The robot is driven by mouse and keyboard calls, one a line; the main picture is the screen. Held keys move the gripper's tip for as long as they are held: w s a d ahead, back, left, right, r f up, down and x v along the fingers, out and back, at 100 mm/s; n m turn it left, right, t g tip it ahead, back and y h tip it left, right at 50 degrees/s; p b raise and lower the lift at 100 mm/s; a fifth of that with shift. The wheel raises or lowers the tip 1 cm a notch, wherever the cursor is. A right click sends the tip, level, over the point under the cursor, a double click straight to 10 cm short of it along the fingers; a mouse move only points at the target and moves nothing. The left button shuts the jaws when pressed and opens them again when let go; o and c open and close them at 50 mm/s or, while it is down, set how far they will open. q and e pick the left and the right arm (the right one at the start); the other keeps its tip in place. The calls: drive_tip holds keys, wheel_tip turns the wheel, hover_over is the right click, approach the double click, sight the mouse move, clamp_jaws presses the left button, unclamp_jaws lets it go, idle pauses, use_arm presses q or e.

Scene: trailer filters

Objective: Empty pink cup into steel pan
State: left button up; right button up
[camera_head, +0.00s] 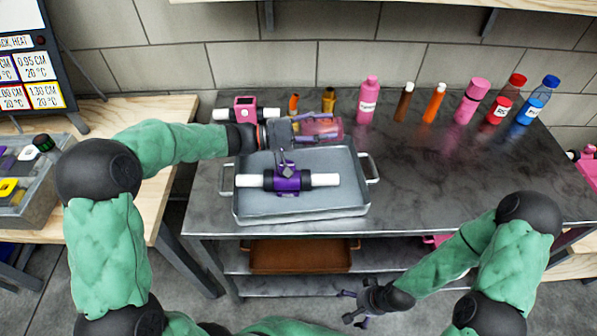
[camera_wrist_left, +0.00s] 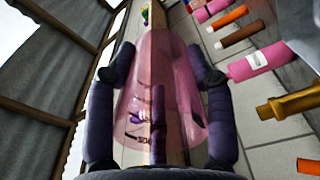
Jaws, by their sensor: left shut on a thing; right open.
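The pink see-through cup (camera_head: 322,126) is in my left gripper (camera_head: 303,128), above the back edge of the steel pan (camera_head: 340,204). The cup appears tipped on its side in the head view. In the left wrist view the cup (camera_wrist_left: 158,75) sits between the two dark fingers of my left gripper (camera_wrist_left: 168,85). Dark and purple shapes show through its wall; I cannot tell whether they are contents. The pan holds a purple filter piece with white ends (camera_head: 287,181). My right gripper (camera_head: 362,303) is open and empty, low in front of the table.
Several pink, orange, red and blue bottles line the table's back edge. The metal table (camera_head: 430,170) is clear right of the pan. A brown tray (camera_head: 300,256) sits on the shelf below.

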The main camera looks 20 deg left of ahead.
sight(312, 123)
use_arm(q)
drive_tip(key=shift+a+r+t+h, duration=0.2)
drive_tip(key=shift+t+h, duration=0.1)
drive_tip(key=shift+h, duration=0.3)
idle(0.3)
drive_tip(key=shift+s+a+r+t+h, duration=0.15)
drive_tip(key=shift+r+h, duration=0.2)
drive_tip(key=shift+r, duration=0.2)
drive_tip(key=shift+s+a+r+t+h, duration=0.15)
drive_tip(key=shift+r+h, duration=0.2)
drive_tip(key=shift+r, duration=0.2)
drive_tip(key=shift+a+r+t+h, duration=0.25)
drive_tip(key=shift+a+t+h, duration=0.05)
drive_tip(key=shift+h, duration=0.5)
idle(0.8)
drive_tip(key=shift+s+a+r+t+h, duration=0.1)
drive_tip(key=shift+a+r+t+h, duration=0.15)
drive_tip(key=shift+r+h, duration=0.35)
drive_tip(key=shift+s+a+r+t+h, duration=0.1)
drive_tip(key=shift+a+r+t+h, duration=0.1)
drive_tip(key=shift+r+h, duration=0.35)
drive_tip(key=shift+s+a+r+t+h, duration=0.15)
drive_tip(key=shift+a+r+h, duration=0.1)
drive_tip(key=shift+r+h, duration=0.35)
idle(1.2)
drive_tip(key=shift+r, duration=0.1)
idle(0.5)
